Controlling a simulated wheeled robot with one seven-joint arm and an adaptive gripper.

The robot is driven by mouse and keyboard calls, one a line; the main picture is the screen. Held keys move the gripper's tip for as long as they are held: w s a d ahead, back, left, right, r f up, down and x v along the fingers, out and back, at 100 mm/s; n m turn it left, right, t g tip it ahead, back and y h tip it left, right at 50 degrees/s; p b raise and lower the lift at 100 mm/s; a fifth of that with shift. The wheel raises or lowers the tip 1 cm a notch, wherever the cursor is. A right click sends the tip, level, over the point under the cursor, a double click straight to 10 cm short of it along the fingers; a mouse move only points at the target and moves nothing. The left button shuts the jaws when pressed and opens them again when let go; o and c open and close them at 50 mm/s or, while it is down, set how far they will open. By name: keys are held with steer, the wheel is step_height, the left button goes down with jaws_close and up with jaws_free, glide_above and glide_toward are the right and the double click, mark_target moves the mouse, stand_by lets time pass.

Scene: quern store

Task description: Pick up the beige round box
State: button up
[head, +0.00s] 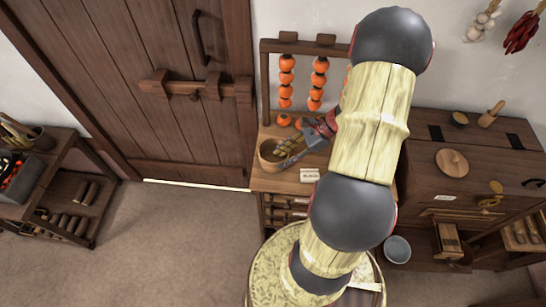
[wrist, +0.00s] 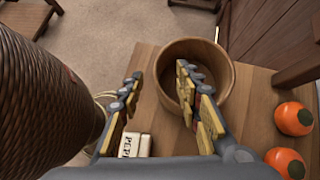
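The open, empty round wooden box (wrist: 168,88), tan-beige, is the round box I can make out. It stands on the wooden table, and also shows in the head view (head: 268,160). My gripper (wrist: 158,76) is open, fingers spread above the table. In the wrist view the box's left wall shows between the fingertips, and the right finger overlaps its inside. I cannot tell whether a finger touches it. In the head view my gripper (head: 284,158) is at the box's right side, coming from the upper right.
Orange fruits (wrist: 293,118) lie on the table (wrist: 245,105) right of the box. A large brown woven round thing (wrist: 40,85) fills the wrist view's left. Strings of orange fruit (head: 286,80) hang behind.

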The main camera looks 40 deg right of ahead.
mark_target(271, 166)
steer(key=x, duration=0.4)
steer(key=shift+f+b, duration=0.2)
steer(key=shift+b, duration=0.1)
steer(key=shift+c, duration=1.1)
jaws_close()
